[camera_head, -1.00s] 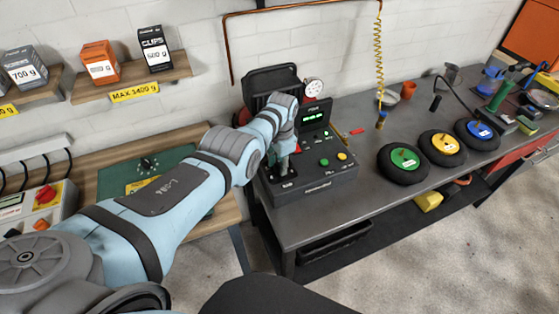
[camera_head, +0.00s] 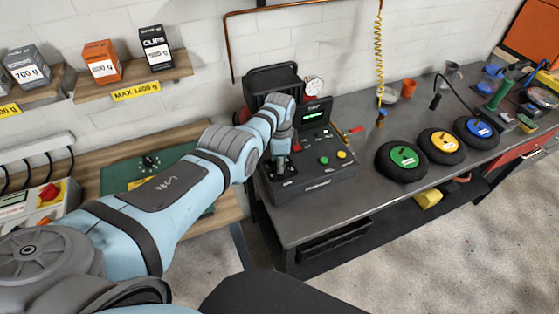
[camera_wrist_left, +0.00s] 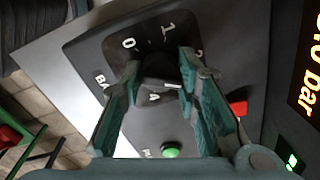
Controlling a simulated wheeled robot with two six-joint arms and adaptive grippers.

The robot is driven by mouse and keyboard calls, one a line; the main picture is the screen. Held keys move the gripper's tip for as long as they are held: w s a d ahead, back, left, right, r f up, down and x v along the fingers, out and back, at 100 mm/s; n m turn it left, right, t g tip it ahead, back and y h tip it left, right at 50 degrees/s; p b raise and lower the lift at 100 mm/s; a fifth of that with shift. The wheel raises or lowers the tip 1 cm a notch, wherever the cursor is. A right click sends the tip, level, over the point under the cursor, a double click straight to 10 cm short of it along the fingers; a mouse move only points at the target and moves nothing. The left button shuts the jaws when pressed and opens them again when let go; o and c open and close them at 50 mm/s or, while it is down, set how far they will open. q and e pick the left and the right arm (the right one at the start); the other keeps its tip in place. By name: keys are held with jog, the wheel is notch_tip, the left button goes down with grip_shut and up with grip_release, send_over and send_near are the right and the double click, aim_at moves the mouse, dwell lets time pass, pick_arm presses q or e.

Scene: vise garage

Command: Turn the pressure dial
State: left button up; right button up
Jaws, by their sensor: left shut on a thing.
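The pressure dial (camera_wrist_left: 156,70) is a dark knob on a black plate with a white scale showing 0 and 1 in the left wrist view. My left gripper (camera_wrist_left: 159,64) has its two teal fingers shut on the dial, one on each side. In the head view my left gripper (camera_head: 281,166) reaches down onto the left part of the black control console (camera_head: 318,184), and the arm hides most of the dial there. My right gripper is not in view.
Green (camera_head: 325,161) and yellow (camera_head: 342,154) buttons sit on the console, right of my gripper. Wheels with green (camera_head: 402,157), yellow (camera_head: 444,142) and blue (camera_head: 480,127) hubs lie on the workbench to the right. A yellow coiled hose (camera_head: 380,60) hangs behind.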

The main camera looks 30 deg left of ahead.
pick_arm(q)
jog(key=o, duration=1.2)
jog(key=shift+c, duration=0.2)
notch_tip(320, 180, up, 12)
jog(key=shift+s+d, duration=0.2)
jog(key=shift+s, duration=0.1)
jog(key=shift+f, duration=0.1)
